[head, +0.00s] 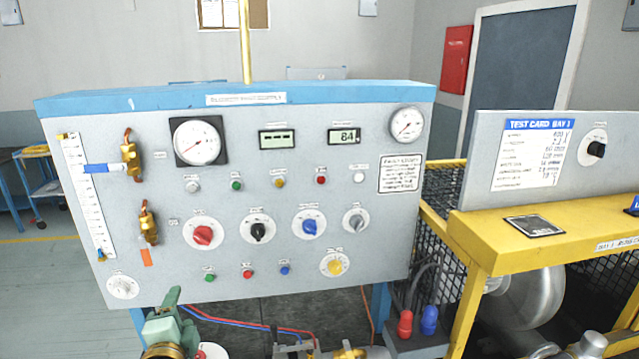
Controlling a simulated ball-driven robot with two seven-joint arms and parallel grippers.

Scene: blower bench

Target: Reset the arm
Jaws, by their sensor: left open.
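My left gripper (176,318) shows at the bottom left of the head view, in pale green with a brass-coloured ring behind it. It is open, with nothing seen between its fingers. It is below the lower left edge of the grey control panel (130,235) and looks apart from it. The lower part of its arm is cut off by the picture's edge. My right gripper does not show.
The panel carries gauges, knobs, lamps and brass valves (148,222). Red and blue hoses (250,327) run below it. A yellow-framed bench (480,240) with a test card (533,152) stands at right. Red and blue caps (405,323) are near its leg. Open floor (40,280) lies left.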

